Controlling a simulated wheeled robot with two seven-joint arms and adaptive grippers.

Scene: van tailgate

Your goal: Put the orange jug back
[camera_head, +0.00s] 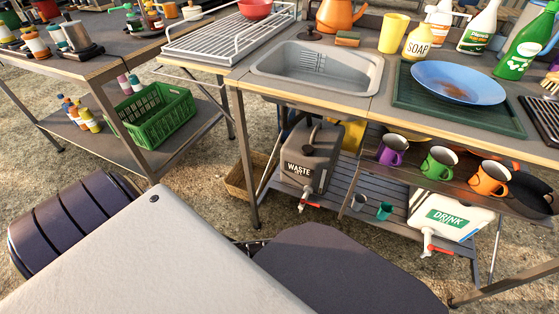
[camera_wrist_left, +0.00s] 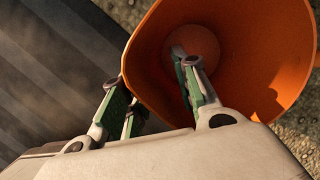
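In the left wrist view an orange jug (camera_wrist_left: 255,50) fills the upper right, and I look down into its wide mouth. My left gripper (camera_wrist_left: 146,62) is at its rim, with its two fingers clearly apart. One finger shows in front of the jug's inside, the other just outside the left rim; I see no contact. The jug's handle is not visible. In the head view an orange vessel (camera_head: 338,15) stands behind the sink, cut by the top edge; I cannot tell whether it is the same thing. Neither gripper shows in the head view.
The sink (camera_head: 318,68), yellow cup (camera_head: 394,32), soap bottle (camera_head: 418,41) and blue plate (camera_head: 457,82) crowd the counter. Mugs (camera_head: 438,161) line a ledge below. A waste canister (camera_head: 312,155) and a drink container (camera_head: 450,215) stand underneath. A green crate (camera_head: 151,114) sits left.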

